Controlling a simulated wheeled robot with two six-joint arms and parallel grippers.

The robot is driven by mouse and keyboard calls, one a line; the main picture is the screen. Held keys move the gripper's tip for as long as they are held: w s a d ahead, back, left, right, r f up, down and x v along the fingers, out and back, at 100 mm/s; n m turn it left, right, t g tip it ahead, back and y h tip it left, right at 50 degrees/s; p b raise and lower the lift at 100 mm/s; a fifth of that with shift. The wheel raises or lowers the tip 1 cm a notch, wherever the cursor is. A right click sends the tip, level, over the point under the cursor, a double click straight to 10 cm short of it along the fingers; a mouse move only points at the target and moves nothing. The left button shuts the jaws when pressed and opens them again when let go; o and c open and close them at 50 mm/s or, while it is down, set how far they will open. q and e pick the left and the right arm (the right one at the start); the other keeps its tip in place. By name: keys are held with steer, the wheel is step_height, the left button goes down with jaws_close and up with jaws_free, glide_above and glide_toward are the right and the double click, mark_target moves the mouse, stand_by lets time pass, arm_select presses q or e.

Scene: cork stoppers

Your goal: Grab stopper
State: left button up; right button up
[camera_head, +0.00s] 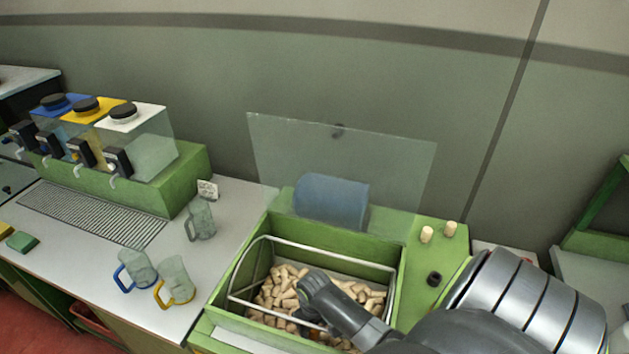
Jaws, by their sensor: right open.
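Many cork stoppers (275,290) lie in a loose heap inside a green bin (246,262). My right arm comes in from the lower right and reaches over the bin's front. My right gripper (308,326) is open, low over the corks near the front of the bin. Its fingers point down and are partly hidden by the wrist, so contact with a cork cannot be told. Two corks (427,234) stand upright on the green ledge right of the bin. My left gripper is not in view.
A clear raised lid (390,165) stands behind the bin. A metal bar frame (330,255) spans its opening. Glass mugs (175,282) stand on the white counter at left, before drink dispensers (150,140). A dark round hole or knob (434,279) is on the right ledge.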

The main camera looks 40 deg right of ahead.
steer(key=shift+f, duration=0.65)
steer(key=c, duration=1)
